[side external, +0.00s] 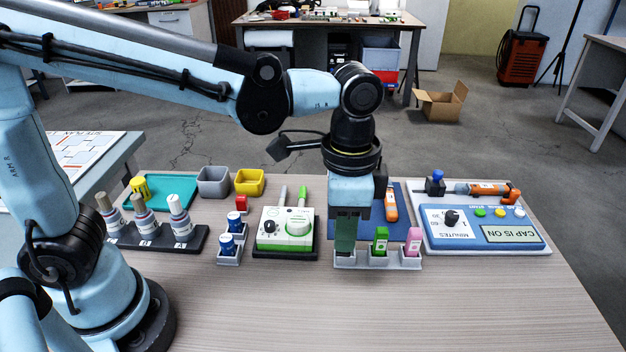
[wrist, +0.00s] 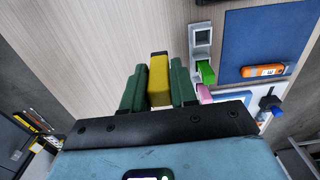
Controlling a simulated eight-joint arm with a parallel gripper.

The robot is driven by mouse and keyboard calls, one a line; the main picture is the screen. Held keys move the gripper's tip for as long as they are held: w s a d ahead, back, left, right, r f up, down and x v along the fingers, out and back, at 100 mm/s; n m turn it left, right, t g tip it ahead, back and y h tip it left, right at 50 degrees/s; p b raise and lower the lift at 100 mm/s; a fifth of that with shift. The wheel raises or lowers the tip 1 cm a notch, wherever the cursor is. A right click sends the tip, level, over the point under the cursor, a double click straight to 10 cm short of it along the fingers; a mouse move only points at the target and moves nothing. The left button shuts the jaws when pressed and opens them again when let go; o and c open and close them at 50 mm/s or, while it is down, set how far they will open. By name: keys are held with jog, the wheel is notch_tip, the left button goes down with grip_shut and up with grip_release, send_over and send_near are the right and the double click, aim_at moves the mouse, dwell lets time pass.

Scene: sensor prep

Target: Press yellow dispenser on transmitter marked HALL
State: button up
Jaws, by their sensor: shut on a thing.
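My gripper (side external: 345,240) hangs over the left end of a light grey dispenser rack; its dark green fingers hide that end. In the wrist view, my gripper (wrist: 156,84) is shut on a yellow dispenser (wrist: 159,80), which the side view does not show. The rack (wrist: 202,33) has an empty slot there, beside a green dispenser (side external: 380,240) and a pink dispenser (side external: 413,241). An orange transmitter (side external: 390,204) with a white label lies on the blue mat (side external: 403,229) behind the rack. It also shows in the wrist view (wrist: 262,71). I cannot read HALL on it.
A green-and-white device (side external: 285,232) stands left of the rack. A control panel (side external: 483,230) reading CAP IS ON stands right, with another orange tool (side external: 475,189) behind. Bottles (side external: 143,217), blue pots (side external: 234,222) and bins (side external: 213,181) fill the left. The front table (side external: 380,310) is clear.

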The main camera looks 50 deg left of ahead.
jog(key=shift+w+a+f, duration=0.8)
jog(key=shift+w+a, duration=0.25)
jog(key=shift+a, duration=1.65)
jog(key=shift+w+a+f, duration=0.8)
jog(key=shift+w+a, duration=0.2)
jog(key=shift+a, duration=1.75)
jog(key=shift+w+a+f, duration=0.8)
jog(key=shift+w+a, duration=0.25)
jog(key=shift+a, duration=1.65)
jog(key=shift+f, duration=1)
jog(key=shift+r, duration=0.1)
notch_tip(320, 180, up, 8)
